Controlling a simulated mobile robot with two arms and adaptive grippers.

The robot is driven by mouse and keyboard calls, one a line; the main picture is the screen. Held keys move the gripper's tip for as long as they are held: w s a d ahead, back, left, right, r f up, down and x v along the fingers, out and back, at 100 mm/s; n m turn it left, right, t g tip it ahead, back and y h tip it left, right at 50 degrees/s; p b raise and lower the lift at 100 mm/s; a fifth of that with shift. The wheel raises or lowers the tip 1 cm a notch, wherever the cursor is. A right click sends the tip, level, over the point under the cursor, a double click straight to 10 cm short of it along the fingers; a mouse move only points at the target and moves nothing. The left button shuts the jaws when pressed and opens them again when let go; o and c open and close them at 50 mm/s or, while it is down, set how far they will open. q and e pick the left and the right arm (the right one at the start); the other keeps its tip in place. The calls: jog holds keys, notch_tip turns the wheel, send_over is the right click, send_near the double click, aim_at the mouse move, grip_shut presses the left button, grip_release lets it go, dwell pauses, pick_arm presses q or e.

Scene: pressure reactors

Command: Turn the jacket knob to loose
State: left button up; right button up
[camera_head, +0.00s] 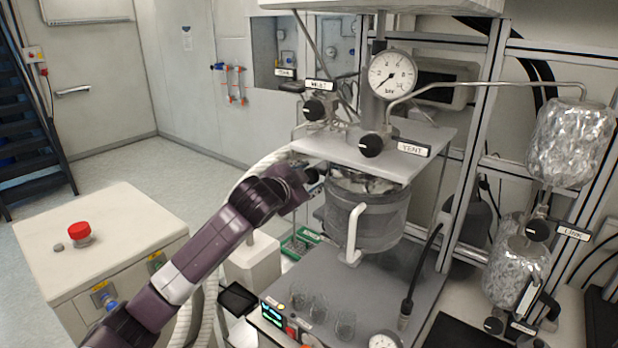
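The reactor vessel (375,218), grey with a white handle (352,232), hangs under a light square plate (385,155). My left arm reaches in from the lower left. Its gripper (314,183) is at the vessel's upper left side, just below the plate's left edge. The fingertips are small and partly hidden, so I cannot tell whether they are open or touch anything. No knob with a readable jacket label shows; one at the gripper may be hidden by it. My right gripper is not in view.
Black knobs sit above the plate, one by the VENT label (413,149) and one upper left (314,110). A pressure gauge (392,74) stands above. Foil-wrapped vessels (570,140) are at right. Glass beakers (320,308) stand below. A white cabinet (115,235) is at left.

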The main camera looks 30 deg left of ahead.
pick_arm(q)
jog(key=shift+s, duration=0.1)
jog(key=v, duration=1.1)
jog(key=shift+s, duration=0.4)
jog(key=shift+r, duration=0.15)
